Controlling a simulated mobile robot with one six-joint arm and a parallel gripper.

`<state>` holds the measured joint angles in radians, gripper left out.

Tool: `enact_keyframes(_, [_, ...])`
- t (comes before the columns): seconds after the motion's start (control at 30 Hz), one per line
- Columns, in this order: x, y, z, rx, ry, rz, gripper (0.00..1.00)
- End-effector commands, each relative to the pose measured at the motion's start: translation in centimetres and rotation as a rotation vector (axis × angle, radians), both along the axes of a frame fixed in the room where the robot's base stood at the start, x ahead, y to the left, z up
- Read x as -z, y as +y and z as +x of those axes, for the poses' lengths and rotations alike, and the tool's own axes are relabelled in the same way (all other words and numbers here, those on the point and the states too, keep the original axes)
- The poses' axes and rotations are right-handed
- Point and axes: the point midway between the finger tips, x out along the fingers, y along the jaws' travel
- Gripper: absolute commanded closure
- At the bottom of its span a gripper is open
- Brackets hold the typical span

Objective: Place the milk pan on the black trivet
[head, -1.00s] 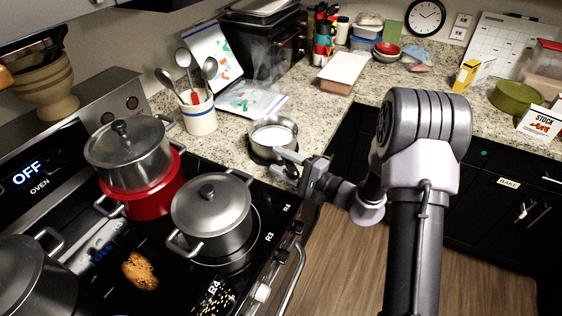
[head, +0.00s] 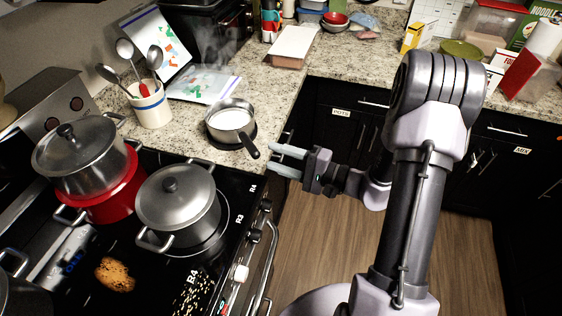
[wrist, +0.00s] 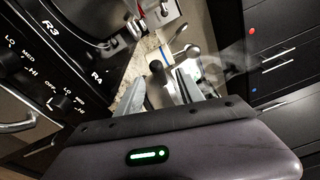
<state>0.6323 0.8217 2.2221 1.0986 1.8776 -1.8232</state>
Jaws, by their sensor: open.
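The milk pan (head: 231,119) is a grey metal pan with white liquid inside and a black handle pointing to the lower right. It stands upright on the counter by the stove's back right corner. The black trivet (head: 213,144) shows as a dark round edge beneath it, mostly hidden by the pan, which appears to rest on it. My gripper (head: 275,160) is open and empty, just right of the handle's end and apart from it. In the wrist view, the two fingers (wrist: 174,92) are spread; the dark shapes beyond them are hard to tell.
A grey lidded pot (head: 178,205) stands on the stove at front. A steel pot (head: 80,152) sits in a red pot (head: 112,198) at left. A utensil crock (head: 151,105) and a plastic bag (head: 203,84) lie behind the pan. Open floor (head: 330,240) is to the right.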

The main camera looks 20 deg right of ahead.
Motion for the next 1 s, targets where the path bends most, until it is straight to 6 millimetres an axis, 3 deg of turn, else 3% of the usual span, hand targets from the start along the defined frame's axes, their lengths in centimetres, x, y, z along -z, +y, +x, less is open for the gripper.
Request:
enact_keyframes(0.07, [-2.3, 2.7, -1.2, -0.117, 0.021, -0.034, 0.56])
enact_keyframes(0.13, [-5.1, 6.7, -4.0, -0.293, 0.078, -0.112, 0.56])
enact_keyframes(0.23, [-7.8, 11.7, -10.7, -0.542, 0.210, -0.347, 0.56])
enact_keyframes(0.33, [-8.8, 12.8, -17.0, -0.633, 0.323, -0.675, 0.56])
enact_keyframes(0.43, [-9.7, 10.9, -20.6, -0.542, 0.351, -1.000, 0.56])
enact_keyframes(0.53, [-11.3, 8.6, -21.7, -0.368, 0.302, -1.204, 0.56])
enact_keyframes(0.7, [-13.5, 6.8, -21.8, -0.182, 0.219, -1.314, 0.56])
enact_keyframes(0.93, [-13.7, 6.6, -21.8, -0.165, 0.216, -1.319, 0.56])
enact_keyframes(1.0, [-12.9, 6.6, -21.8, -0.165, 0.216, -1.318, 0.56])
